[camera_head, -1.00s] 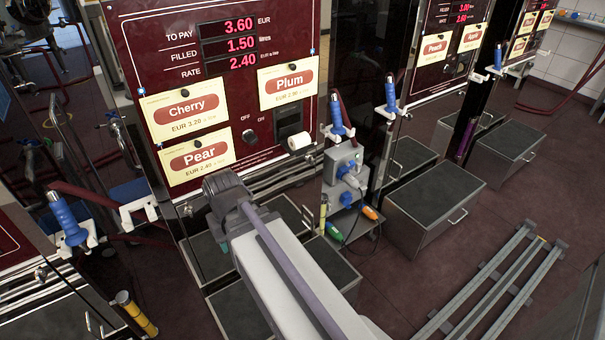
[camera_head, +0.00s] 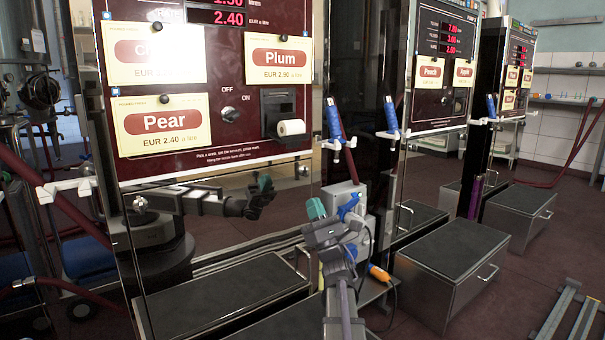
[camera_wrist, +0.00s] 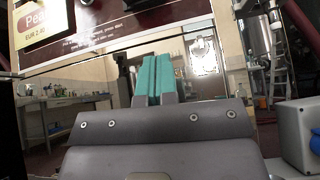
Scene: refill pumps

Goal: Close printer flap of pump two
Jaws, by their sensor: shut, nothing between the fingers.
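The nearest pump (camera_head: 222,140) has a dark printer (camera_head: 279,103) at the lower right of its red front. A white paper roll (camera_head: 291,127) shows at the printer's lower edge. Its flap looks open, though the detail is small. My gripper (camera_head: 316,208) is below and right of the printer, apart from it, near the pump's shiny lower panel. In the wrist view its teal fingers (camera_wrist: 153,78) are together, with nothing between them. They point at the mirror-like panel (camera_wrist: 95,95).
A grey socket box (camera_head: 345,205) with blue plugs stands beside my gripper. Blue nozzles (camera_head: 333,118) hang right of the printer. Metal step boxes (camera_head: 450,255) stand on the floor. The nearest pump's lower panel (camera_head: 225,235) mirrors my arm.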

